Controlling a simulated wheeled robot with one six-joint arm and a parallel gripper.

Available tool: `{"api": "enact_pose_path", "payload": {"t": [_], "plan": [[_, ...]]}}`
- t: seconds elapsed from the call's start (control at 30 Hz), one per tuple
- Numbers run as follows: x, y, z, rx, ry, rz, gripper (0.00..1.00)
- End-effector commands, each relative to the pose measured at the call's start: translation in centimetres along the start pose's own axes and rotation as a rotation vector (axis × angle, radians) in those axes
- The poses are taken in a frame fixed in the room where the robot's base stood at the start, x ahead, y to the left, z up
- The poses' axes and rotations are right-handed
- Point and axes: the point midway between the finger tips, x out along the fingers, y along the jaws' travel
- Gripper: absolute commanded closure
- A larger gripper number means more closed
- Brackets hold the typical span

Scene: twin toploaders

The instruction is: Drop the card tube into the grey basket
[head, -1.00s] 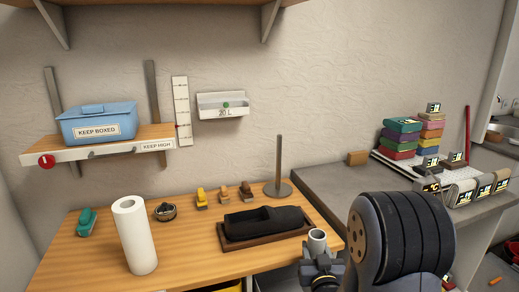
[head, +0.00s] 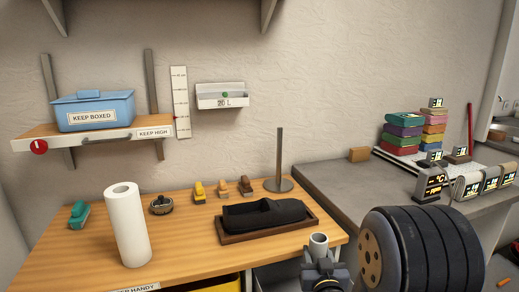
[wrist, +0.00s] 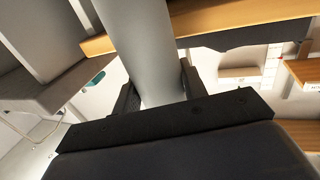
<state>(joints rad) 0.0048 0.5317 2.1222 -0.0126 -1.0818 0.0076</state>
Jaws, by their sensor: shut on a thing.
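The card tube (head: 318,243) is a pale grey cylinder; its open upper end shows in the head view, just past the table's front right corner. It also shows large in the wrist view (wrist: 150,45), running up the picture between the dark fingers. My gripper (wrist: 158,92) is shut on the tube, with a finger on each side. In the head view my gripper (head: 322,270) is low in the picture, with much of it hidden by my own arm or cut off by the frame. I cannot make out a grey basket in either view.
The wooden table (head: 185,250) carries a paper roll (head: 127,225), a dark tray (head: 262,230) and an upright pole (head: 279,160). A grey counter (head: 345,190) stands to the right with stacked coloured boxes (head: 402,133). A yellow bin edge (head: 218,286) shows below the table.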

Motion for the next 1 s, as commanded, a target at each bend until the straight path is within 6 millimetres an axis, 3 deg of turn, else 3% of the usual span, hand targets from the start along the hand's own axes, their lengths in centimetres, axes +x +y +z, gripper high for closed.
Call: {"api": "enact_pose_path", "payload": {"t": [0.3, 0.33, 0.63, 1.0], "plan": [[0.0, 0.0, 0.5, 0.0, 0.001, 0.0, 0.81], [0.0, 0.0, 0.5, 0.0, 0.001, 0.0, 0.58], [0.0, 0.0, 0.5, 0.0, 0.001, 0.0, 0.34], [-1.0, 0.0, 0.5, 0.0, 0.002, 0.0, 0.34]]}}
